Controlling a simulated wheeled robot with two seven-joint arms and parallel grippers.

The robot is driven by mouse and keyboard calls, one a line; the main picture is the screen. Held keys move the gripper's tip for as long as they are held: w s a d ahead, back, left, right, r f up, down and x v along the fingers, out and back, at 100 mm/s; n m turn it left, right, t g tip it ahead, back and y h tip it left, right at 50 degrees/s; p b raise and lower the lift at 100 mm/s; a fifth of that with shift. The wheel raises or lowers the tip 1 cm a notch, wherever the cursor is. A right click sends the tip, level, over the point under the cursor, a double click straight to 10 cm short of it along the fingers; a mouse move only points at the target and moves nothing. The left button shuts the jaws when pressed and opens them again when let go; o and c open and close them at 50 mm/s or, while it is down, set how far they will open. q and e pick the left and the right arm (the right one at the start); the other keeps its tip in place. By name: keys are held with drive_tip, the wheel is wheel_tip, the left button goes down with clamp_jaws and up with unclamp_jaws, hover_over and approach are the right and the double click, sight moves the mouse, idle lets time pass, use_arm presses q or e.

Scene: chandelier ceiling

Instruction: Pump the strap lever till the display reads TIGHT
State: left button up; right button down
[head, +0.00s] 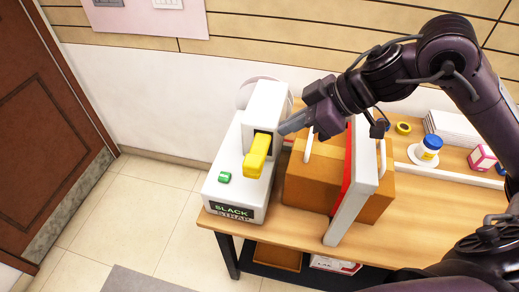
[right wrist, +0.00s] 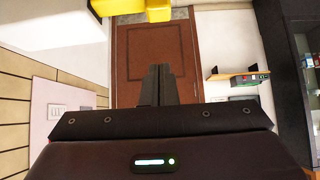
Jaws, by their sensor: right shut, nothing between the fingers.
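The strap machine (head: 222,190) is a white housing at the left end of the table. Its display (head: 232,210) reads SLACK, with STRAP lettered below. The yellow lever (head: 257,157) sticks out of a dark slot in the housing, angled down toward the front. My right gripper (head: 282,130) is shut and empty, its fingertips close to the slot, just above and right of the lever; I cannot tell if they touch. In the right wrist view the shut fingers (right wrist: 158,85) point toward the door, with the yellow lever (right wrist: 132,8) at the top edge. My left gripper is not in view.
A cardboard box (head: 310,188) with a red strap (head: 349,165) and a white frame (head: 352,205) stands right of the machine. A green button (head: 224,177) sits on the housing. Floor is clear at left.

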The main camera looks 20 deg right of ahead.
drive_tip(key=p, duration=0.2)
hover_over(248, 159)
drive_tip(key=s+d, duration=0.2)
drive_tip(key=f, duration=0.6)
drive_tip(key=shift+w, duration=0.25)
wheel_tip(248, 159, down, 3)
drive_tip(key=shift+r, duration=0.2)
drive_tip(key=shift+d+f, duration=0.15)
drive_tip(key=shift+f, duration=0.6)
drive_tip(key=shift+f, duration=0.1)
